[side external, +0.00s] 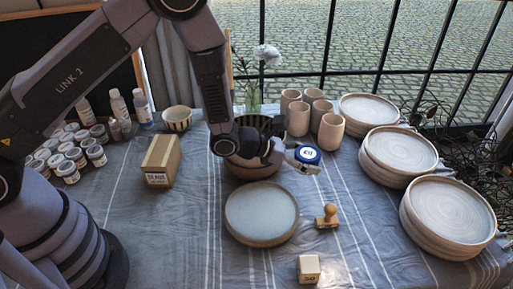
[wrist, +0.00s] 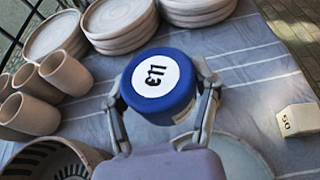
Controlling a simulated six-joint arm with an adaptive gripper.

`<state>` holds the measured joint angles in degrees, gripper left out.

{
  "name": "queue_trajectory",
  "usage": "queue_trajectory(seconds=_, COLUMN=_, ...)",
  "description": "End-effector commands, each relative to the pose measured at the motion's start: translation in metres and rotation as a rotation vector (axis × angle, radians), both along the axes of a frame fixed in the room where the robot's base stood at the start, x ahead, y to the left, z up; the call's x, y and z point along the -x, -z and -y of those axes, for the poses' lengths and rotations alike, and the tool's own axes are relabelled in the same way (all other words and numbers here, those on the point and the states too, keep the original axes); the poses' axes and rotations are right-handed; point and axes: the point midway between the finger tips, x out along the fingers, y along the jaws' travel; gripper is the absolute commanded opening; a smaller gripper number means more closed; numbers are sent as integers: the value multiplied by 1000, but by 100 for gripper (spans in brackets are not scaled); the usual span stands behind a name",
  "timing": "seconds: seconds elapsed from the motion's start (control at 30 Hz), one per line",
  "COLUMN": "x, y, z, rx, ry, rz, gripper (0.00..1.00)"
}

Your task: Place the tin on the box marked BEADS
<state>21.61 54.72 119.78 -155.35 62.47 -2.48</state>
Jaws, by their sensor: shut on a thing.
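The tin is blue with a white round label, and it shows in the side view (side external: 307,154) and large in the wrist view (wrist: 158,84). My gripper (side external: 296,160) is shut on the tin, with one finger on each side of it in the wrist view (wrist: 163,110). It holds the tin in the air, behind and right of the grey plate. The box marked BEADS (side external: 161,160) is a tan upright block on the cloth, left of the plate and well left of my gripper. Its top looks bare.
A grey plate (side external: 262,213) lies mid-table, with a wooden stamp (side external: 327,216) and a small marked block (side external: 308,268) nearby. Cups (side external: 331,132) and plate stacks (side external: 447,217) stand right. A bowl (side external: 251,164) is behind the plate. Paint jars (side external: 67,172) and bottles (side external: 142,108) stand left.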

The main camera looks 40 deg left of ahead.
Motion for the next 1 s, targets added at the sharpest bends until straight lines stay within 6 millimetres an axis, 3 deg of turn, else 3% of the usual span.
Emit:
queue_trajectory(seconds=0.03, x=0, y=-15, z=0, rx=3, ry=0, rz=8, gripper=20)
queue_trajectory(seconds=0.37, x=0, y=-76, z=0, rx=2, ry=0, rz=6, gripper=20)
queue_trajectory(seconds=0.57, x=-10, y=-69, z=-47, rx=0, ry=-47, rz=0, gripper=20)
queue_trajectory(seconds=0.77, x=-17, y=-66, z=-112, rx=0, ry=-109, rz=0, gripper=20)
queue_trajectory(seconds=0.87, x=-15, y=-65, z=-158, rx=1, ry=-155, rz=-1, gripper=20)
queue_trajectory(seconds=1.0, x=-1, y=-63, z=-236, rx=1, ry=-237, rz=-1, gripper=20)
